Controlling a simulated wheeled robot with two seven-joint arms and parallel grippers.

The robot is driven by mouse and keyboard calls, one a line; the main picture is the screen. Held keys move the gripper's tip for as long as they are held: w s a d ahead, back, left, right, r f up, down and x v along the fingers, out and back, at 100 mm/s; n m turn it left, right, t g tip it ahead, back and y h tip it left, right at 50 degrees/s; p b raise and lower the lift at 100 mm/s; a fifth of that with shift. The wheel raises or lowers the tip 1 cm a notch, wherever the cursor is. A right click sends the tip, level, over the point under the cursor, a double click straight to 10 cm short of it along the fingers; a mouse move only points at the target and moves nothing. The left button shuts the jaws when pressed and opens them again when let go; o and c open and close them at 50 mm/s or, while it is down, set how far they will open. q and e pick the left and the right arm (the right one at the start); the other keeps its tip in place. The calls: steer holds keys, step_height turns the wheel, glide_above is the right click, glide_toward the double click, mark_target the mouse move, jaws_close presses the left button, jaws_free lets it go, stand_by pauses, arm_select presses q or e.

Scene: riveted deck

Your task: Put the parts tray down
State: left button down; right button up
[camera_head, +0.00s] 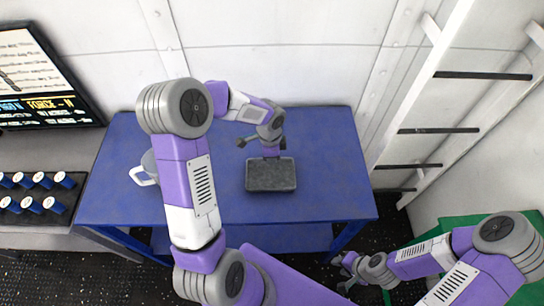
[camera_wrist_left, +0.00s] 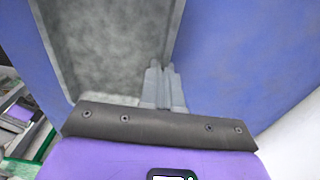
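The parts tray (camera_head: 271,186) is a shallow grey, speckled, rectangular tray over the middle of the blue table (camera_head: 335,165). It looks empty and level. My left gripper (camera_head: 271,154) is at the tray's far edge, pointing down. In the left wrist view, the fingers of my left gripper (camera_wrist_left: 163,85) are close together on the rim of the tray (camera_wrist_left: 110,60). I cannot tell whether the tray's underside touches the table. My right gripper (camera_head: 343,272) is away from the tray, low beyond the table's near right corner; its fingers look apart and empty.
A grey pot with a white handle (camera_head: 144,178) stands at the table's left, partly behind my left arm. A white ladder (camera_head: 425,100) stands at right. The table's right side is clear.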

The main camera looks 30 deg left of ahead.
arm_select(q)
steer(key=shift+f, duration=0.2)
steer(key=c, duration=1.4)
jaws_free()
steer(key=shift+o, duration=0.2)
steer(key=shift+w+r, duration=0.1)
steer(key=shift+r, duration=0.45)
step_height(320, 180, up, 11)
steer(key=p, duration=0.2)
steer(key=shift+s+a+r+p, duration=0.2)
steer(key=shift+p, duration=0.2)
